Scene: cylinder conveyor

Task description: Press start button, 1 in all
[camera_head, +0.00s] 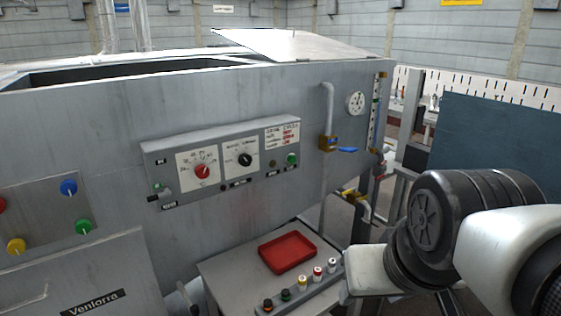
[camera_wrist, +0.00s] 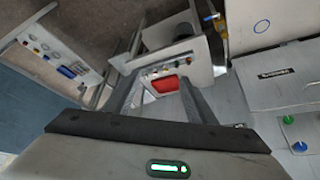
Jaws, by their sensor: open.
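In the head view, a grey control box (camera_head: 155,153) on the machine's front wall carries a green button (camera_head: 291,159) at its right end, beside two dials. A separate panel (camera_head: 50,208) at the left has a green button (camera_head: 83,226), a blue one (camera_head: 69,187), a yellow one and a red one. I cannot read which is labelled start. In the wrist view, my gripper (camera_wrist: 160,77) is open and empty, its fingers pointing towards the red tray's area, touching no button. In the head view my arm is at the lower right; the fingers are not visible there.
A red tray (camera_head: 288,252) lies on a grey low table (camera_head: 222,268) below the control box, with a strip of several coloured knobs (camera_head: 303,283) at its front edge. Pipes and a blue-handled valve (camera_head: 338,147) stick out at the machine's right. A dark blue board (camera_head: 490,140) stands behind my arm.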

